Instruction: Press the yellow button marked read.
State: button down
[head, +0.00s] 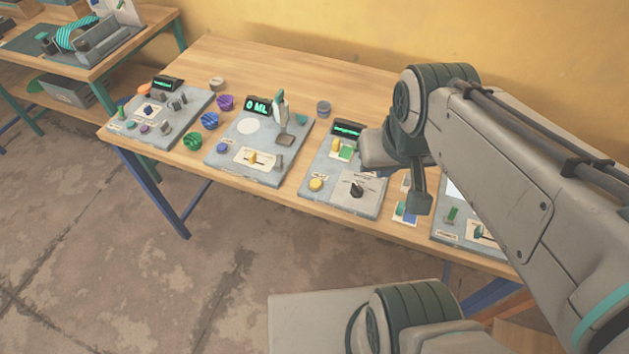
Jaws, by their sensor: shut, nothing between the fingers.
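A round yellow button (316,184) sits at the front left of the third grey panel (326,197) from the left. A small label lies just above it, too small to read. A second yellow piece (336,145) stands further back on the same panel, beside a green and white card. My gripper (418,207) is shut and empty, pointing down. In the picture it is to the right of the yellow button, apart from it, near the panel's right edge. My wrist hides the panel's back right corner. The height of the gripper above the table is hard to tell.
The same panel has a black knob (356,190) and a lit display (347,130). Two more panels stand to the left, one with a "0 ML" display (257,106). Another panel (456,224) at right is partly behind my arm. Colored caps lie between the left panels.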

aim_at(316, 185)
jog(key=z, duration=3.25)
jog(key=k, duration=1.65)
jog(key=u, duration=2.3)
